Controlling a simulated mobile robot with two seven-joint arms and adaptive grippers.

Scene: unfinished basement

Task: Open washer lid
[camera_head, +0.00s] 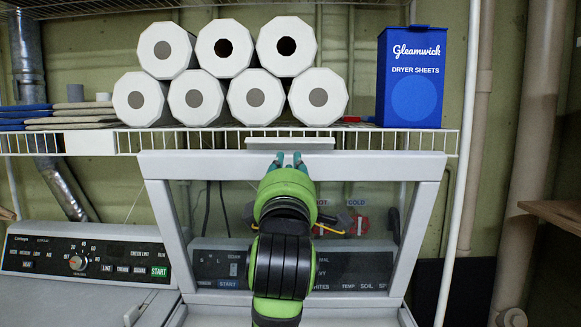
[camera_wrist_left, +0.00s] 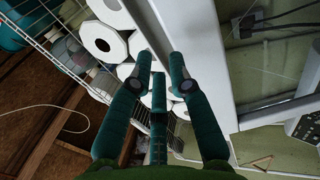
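The washer lid (camera_head: 214,167) is a white frame with a clear window, raised and standing steeply over the washer. Its pale handle strip (camera_head: 290,143) is at the top edge. My left gripper (camera_head: 288,160) is in front of the lid with its teal fingertips at the top rim, below the handle strip. In the left wrist view the fingertips (camera_wrist_left: 161,62) overlap the white lid edge (camera_wrist_left: 198,45). The fingers show gaps between them, but whether they close on the rim is unclear. The washer's control panel (camera_head: 350,268) shows through the window. My right gripper is not seen.
A wire shelf (camera_head: 215,140) runs just behind and above the lid, holding several paper rolls (camera_head: 228,48), folded cloths (camera_head: 70,115) and a blue dryer sheets box (camera_head: 410,75). A dryer panel (camera_head: 85,262) is at left. A white pole (camera_head: 461,190) stands right of the lid.

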